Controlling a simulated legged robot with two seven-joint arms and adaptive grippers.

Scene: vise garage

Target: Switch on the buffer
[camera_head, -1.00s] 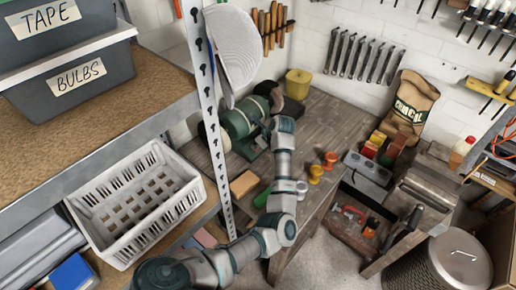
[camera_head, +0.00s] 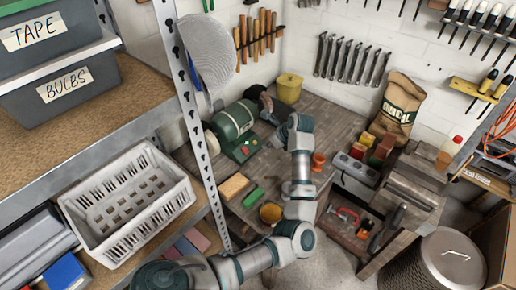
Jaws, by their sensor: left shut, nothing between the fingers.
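The buffer (camera_head: 234,121) is a green bench machine with a pale wheel at its left end and a dark wheel at its right end. It stands on the wooden workbench. Small red and green buttons (camera_head: 246,148) show on the front of its base. My left arm rises from the bottom, and its left gripper (camera_head: 272,143) is just right of the buffer's base, pointing toward it. The gripper is shut and empty. It is small and partly hidden by its wrist, so contact with the buttons cannot be told. My right gripper is out of view.
A metal shelf post (camera_head: 196,120) stands left of the buffer. A white crate (camera_head: 126,203) sits on the shelf.

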